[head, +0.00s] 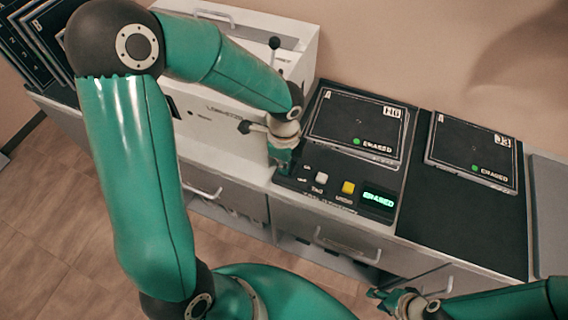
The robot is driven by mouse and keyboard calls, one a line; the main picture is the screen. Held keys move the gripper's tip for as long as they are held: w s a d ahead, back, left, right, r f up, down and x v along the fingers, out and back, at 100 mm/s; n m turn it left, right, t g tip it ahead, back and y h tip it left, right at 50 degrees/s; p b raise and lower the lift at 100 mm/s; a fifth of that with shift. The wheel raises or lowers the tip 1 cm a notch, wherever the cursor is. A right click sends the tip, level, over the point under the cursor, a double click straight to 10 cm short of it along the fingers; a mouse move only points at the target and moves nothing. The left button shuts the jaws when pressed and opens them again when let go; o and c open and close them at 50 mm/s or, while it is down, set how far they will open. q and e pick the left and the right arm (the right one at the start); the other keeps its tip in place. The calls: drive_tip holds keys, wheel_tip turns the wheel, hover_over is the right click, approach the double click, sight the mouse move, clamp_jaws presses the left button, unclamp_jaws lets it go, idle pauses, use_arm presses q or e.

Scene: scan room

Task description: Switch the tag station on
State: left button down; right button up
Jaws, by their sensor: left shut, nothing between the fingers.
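The tag station (330,203) is a black unit on the counter. Its front panel has a white button (321,178), a yellow button (348,187) and a small display (378,199) lit green with "ERASED". My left gripper (281,165) is shut and empty, pointing down at the panel's left end. It covers that corner, so any switch there is hidden, and I cannot tell whether it touches. My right gripper (378,294) is low at the bottom right, in front of the counter and away from the station; its finger opening is unclear.
Two black cassettes marked "A", one on the station (352,126) and one to its right (474,150), show green dots and "ERASED". A white machine with a black-knobbed lever (274,44) stands left behind my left arm. Dark panels (28,40) stand at the far left.

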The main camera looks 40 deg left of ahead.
use_arm(q)
drive_tip(key=shift+f, duration=0.1)
drive_tip(key=shift+s+f, duration=0.1)
drive_tip(key=shift+f, duration=0.15)
idle(0.4)
